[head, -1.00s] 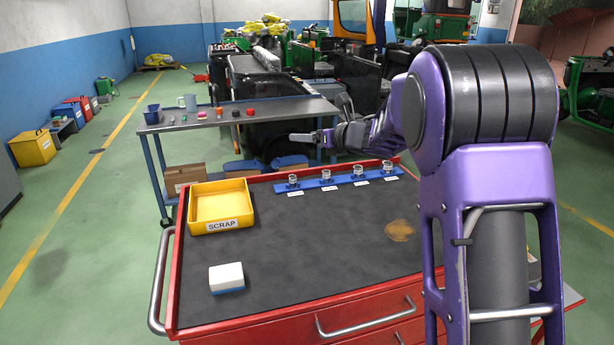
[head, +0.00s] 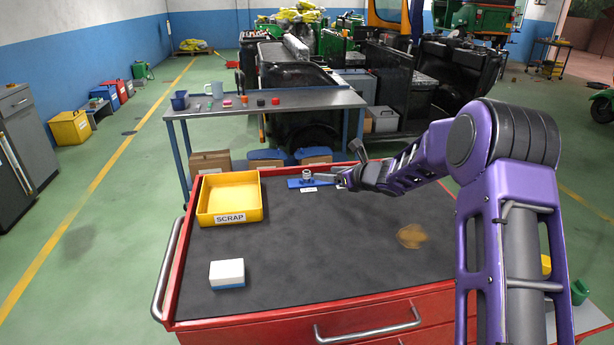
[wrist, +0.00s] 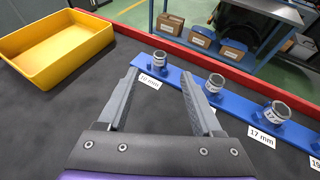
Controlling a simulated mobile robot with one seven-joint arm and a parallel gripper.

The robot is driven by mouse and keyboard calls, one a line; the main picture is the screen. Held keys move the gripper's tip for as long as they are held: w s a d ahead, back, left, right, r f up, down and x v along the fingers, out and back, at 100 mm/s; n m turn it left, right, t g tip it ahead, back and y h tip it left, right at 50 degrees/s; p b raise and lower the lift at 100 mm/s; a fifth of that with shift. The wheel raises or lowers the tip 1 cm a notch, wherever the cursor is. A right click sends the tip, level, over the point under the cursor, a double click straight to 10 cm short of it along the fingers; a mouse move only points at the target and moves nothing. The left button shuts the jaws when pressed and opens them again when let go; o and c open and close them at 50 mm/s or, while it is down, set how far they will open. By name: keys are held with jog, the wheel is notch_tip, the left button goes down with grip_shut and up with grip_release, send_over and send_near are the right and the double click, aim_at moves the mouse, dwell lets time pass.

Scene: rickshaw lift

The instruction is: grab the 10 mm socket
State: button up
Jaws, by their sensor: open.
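The 10 mm socket (wrist: 159,59) is a small silver cylinder standing on the left end of a blue rail (wrist: 185,81). Its white "10 mm" label (wrist: 149,82) is on the rail's near side. My gripper (wrist: 160,74) is open and empty. In the wrist view the socket appears between and slightly beyond the fingertips, with neither finger visibly touching it. In the head view the socket (head: 307,175) stands just left of my gripper (head: 334,177), which hides the rest of the rail. Larger sockets (wrist: 215,84) stand farther right in the wrist view, including one by the "17 mm" label (wrist: 262,138).
A yellow SCRAP tray (head: 230,217) is left of the rail. A white-and-blue block (head: 227,273) lies on the near left of the dark cart top (head: 330,260). A workbench (head: 290,103) stands behind the red cart edge.

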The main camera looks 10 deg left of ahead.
aim_at(307, 172)
jog(key=p+x, duration=0.2)
jog(key=x, duration=0.8)
grip_shut()
dwell(0.4)
